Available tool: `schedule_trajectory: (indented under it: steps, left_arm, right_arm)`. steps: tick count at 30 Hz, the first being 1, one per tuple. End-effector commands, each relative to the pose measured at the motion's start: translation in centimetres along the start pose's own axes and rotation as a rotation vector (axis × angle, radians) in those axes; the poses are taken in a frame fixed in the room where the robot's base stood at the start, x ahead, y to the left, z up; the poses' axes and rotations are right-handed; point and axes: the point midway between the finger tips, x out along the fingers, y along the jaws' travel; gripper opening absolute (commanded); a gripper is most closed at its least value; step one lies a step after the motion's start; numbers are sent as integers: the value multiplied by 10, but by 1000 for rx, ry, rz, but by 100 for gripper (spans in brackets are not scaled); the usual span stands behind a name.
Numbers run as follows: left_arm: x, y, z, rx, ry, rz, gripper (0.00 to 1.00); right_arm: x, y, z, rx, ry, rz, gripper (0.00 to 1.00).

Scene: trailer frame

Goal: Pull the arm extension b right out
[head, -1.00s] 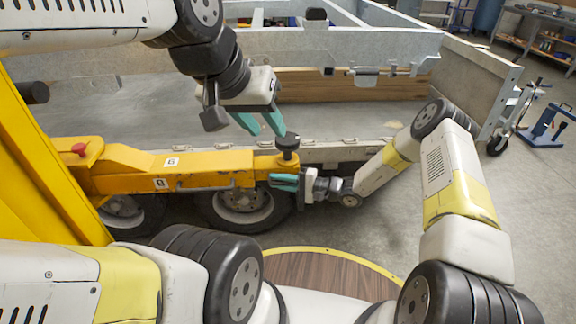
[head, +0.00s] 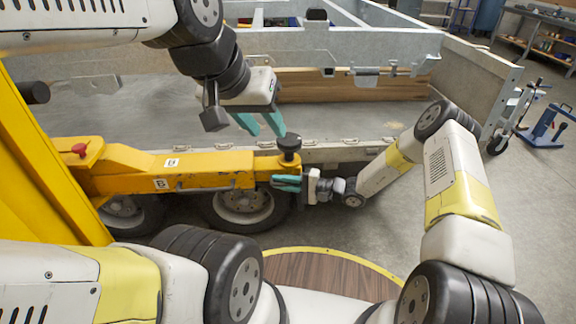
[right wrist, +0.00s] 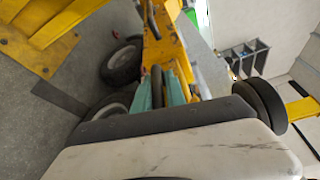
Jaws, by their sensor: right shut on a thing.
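The yellow arm (head: 130,160) reaches right across the trailer's wheels, with a "B" label on its side. The arm extension b right (head: 262,164) forms its outer end, and a dark round knob (head: 289,143) stands on its tip. My right gripper (head: 287,183) is at this outer end, just below the knob, its teal fingers shut on the extension. In the right wrist view the fingers (right wrist: 162,92) close around a dark and yellow part; the exact contact is partly hidden. My left gripper (head: 262,124) hangs above and left of the knob, open and empty.
The grey trailer frame (head: 384,40) stands behind the arm, with wooden boards (head: 335,84) inside. Trailer wheels (head: 240,206) are below the arm. A blue jack (head: 548,125) stands on the floor at right.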

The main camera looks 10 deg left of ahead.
Motion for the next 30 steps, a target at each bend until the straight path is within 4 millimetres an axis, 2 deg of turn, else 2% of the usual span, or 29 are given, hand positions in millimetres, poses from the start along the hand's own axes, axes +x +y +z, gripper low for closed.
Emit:
schedule_trajectory:
  steps: [1,5,8,18,24,30]
  left_arm:
    - [0,0,0,0,0,0,36]
    - [0,0,0,0,0,0,36]
    - [0,0,0,0,0,0,36]
    - [0,0,0,0,0,0,36]
    - [0,0,0,0,0,0,36]
    - [0,0,0,0,0,0,36]
  right_arm:
    - [-15,7,-9,2,17,18,0]
    - [-44,6,-22,0,23,17,0]
    - [-74,6,-34,0,26,16,0]
    - [-187,5,-79,-3,28,16,0]
    - [-248,5,-99,-2,26,15,0]
    - [-289,5,-109,-2,22,14,0]
